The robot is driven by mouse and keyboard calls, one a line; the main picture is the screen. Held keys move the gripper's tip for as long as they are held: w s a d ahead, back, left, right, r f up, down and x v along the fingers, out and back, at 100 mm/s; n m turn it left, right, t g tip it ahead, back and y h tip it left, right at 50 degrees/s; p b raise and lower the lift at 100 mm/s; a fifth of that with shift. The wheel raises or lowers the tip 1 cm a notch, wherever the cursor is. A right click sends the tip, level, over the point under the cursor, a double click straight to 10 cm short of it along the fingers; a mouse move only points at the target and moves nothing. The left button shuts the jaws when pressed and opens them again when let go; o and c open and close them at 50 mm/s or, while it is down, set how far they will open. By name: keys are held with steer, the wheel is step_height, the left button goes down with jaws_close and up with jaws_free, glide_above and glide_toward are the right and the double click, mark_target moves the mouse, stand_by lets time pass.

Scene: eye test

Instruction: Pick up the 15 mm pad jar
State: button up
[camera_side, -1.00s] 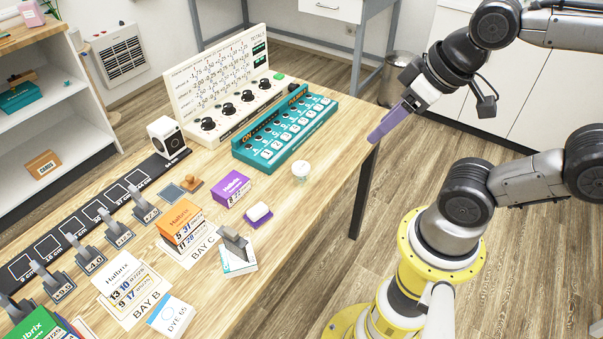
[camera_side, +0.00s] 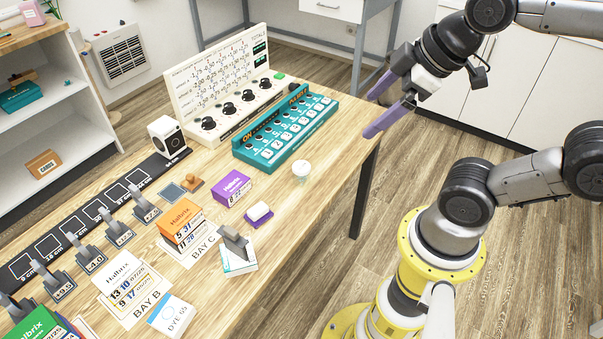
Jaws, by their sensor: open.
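A small white round jar (camera_side: 301,170) stands upright on the wooden table, near its right edge. It is the only jar-like thing I see, but I cannot read a 15 mm label on it. My gripper (camera_side: 370,117) has two purple fingers, spread apart with nothing between them. In the picture it is above and to the right of the jar, by the table's far right corner, and well apart from the jar.
A teal keyed tray (camera_side: 285,132) stands behind the jar, with a white panel with black knobs (camera_side: 222,85) beyond. A purple box (camera_side: 232,188) and a white block on a purple base (camera_side: 258,214) are left of the jar. The table's front right is bare.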

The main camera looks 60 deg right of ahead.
steer(key=w+d+n+g, duration=0.1)
steer(key=w+n, duration=0.5)
steer(key=w, duration=0.3)
steer(key=n+g, duration=0.4)
steer(key=n, duration=0.1)
glide_above(301, 166)
step_height(301, 166, down, 14)
steer(key=shift+g, duration=0.7)
step_height(301, 166, down, 12)
steer(key=shift+d+r, duration=0.1)
steer(key=shift+f, duration=2.9)
steer(key=c, duration=1.4)
